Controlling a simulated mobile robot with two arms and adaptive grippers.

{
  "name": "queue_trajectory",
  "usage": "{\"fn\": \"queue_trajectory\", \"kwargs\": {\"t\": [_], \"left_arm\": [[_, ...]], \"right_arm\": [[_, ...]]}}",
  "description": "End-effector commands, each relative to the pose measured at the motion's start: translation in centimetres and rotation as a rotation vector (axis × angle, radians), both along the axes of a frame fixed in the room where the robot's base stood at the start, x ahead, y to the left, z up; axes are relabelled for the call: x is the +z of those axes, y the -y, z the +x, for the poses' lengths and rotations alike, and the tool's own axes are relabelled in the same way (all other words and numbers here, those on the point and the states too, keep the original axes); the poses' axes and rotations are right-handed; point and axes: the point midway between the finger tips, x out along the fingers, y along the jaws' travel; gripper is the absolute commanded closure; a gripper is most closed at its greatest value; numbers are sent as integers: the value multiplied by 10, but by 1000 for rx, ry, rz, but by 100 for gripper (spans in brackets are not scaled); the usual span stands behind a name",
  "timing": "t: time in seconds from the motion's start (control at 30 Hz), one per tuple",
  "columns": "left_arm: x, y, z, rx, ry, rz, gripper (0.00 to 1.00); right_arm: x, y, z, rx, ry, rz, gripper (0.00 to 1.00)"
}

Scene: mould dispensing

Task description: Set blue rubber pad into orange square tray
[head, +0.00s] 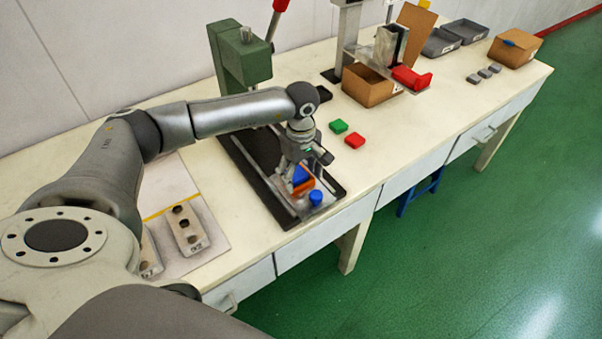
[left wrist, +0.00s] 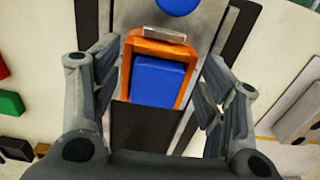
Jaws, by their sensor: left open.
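The blue rubber pad (head: 299,176) sits inside the orange square tray (head: 307,185) on the metal plate of the press-like fixture. In the left wrist view the blue pad (left wrist: 158,83) lies within the orange rim (left wrist: 127,62); whether it is fully flat cannot be told. My left gripper (head: 297,165) is open just above the tray. In the left wrist view its fingers (left wrist: 160,68) stand apart on either side of the tray, with gaps to the pad, holding nothing. My gripper partly hides the tray in the head view. My right gripper is not in view.
A blue round knob (head: 316,198) stands at the fixture's front. The green press (head: 240,62) rises behind. Green (head: 338,126) and red (head: 355,140) blocks lie to the right. A plate with dark holes (head: 186,229) lies left. The table's middle right is clear.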

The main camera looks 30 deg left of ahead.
Motion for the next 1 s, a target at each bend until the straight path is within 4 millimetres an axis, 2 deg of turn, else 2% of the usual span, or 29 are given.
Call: {"fn": "queue_trajectory", "kwargs": {"t": [0.17, 0.4, 0.53, 0.7, 1.0], "left_arm": [[29, 0, 2, 0, 7, -1, 33], [80, 0, 2, 0, 7, -1, 33], [101, 0, 1, 0, 4, 0, 33], [115, 0, 1, 0, 3, -1, 33], [117, 0, 1, 0, 2, -1, 33]], "right_arm": [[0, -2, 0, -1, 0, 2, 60], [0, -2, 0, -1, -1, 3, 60], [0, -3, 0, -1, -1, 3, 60], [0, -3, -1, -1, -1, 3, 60], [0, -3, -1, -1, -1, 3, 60]]}}
